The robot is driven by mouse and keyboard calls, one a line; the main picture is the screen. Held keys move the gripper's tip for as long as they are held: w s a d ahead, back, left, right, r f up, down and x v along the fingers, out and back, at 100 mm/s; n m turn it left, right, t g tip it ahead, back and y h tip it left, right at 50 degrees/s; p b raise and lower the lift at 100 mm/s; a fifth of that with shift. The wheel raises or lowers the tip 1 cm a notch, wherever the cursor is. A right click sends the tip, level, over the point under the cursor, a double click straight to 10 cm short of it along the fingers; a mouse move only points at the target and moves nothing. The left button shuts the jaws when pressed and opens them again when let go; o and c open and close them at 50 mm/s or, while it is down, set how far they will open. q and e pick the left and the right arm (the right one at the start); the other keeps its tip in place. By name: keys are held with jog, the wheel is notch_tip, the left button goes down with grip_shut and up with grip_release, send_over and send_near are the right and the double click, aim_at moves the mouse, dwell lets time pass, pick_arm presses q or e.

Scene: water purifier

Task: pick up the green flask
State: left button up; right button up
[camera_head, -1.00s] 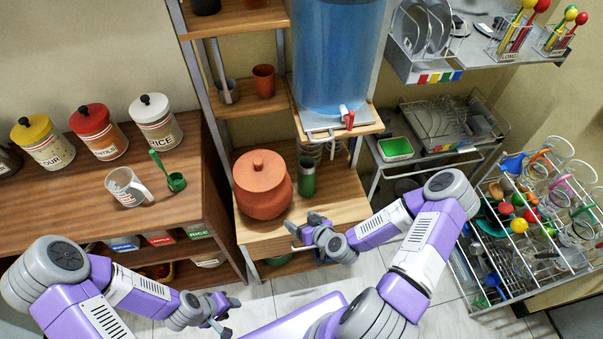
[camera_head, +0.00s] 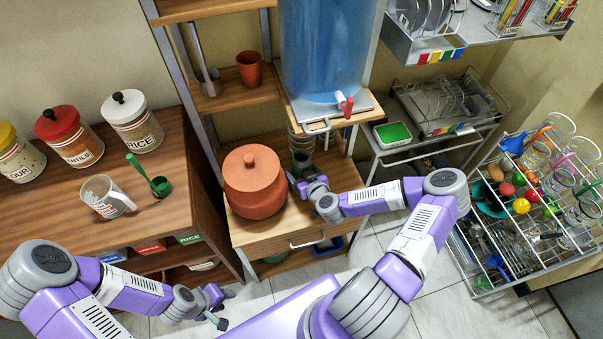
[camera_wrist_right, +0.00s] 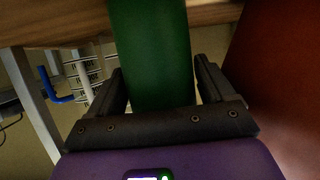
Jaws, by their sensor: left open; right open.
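The green flask (camera_head: 301,161) stands on the wooden shelf unit, right of the clay pot; my right gripper hides most of it in the head view. In the right wrist view the flask (camera_wrist_right: 150,45) rises between the two dark fingers. My right gripper (camera_head: 298,184) is open around the flask, with a finger on each side; it also shows in the right wrist view (camera_wrist_right: 160,88). Whether a finger touches the flask is unclear. My left gripper (camera_head: 222,306) is open and empty, low in the head view, away from the flask.
The clay pot (camera_head: 254,190) stands close beside my right gripper. The blue water tank (camera_head: 322,50) with its red tap (camera_head: 344,102) is above and behind. A measuring cup (camera_head: 106,197) and green scoop (camera_head: 160,186) are on the left counter. A dish rack (camera_head: 520,210) stands right.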

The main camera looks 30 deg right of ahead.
jog(key=shift+c, duration=0.4)
jog(key=shift+w, duration=0.1)
jog(key=c, duration=0.8)
jog(key=shift+r, duration=0.1)
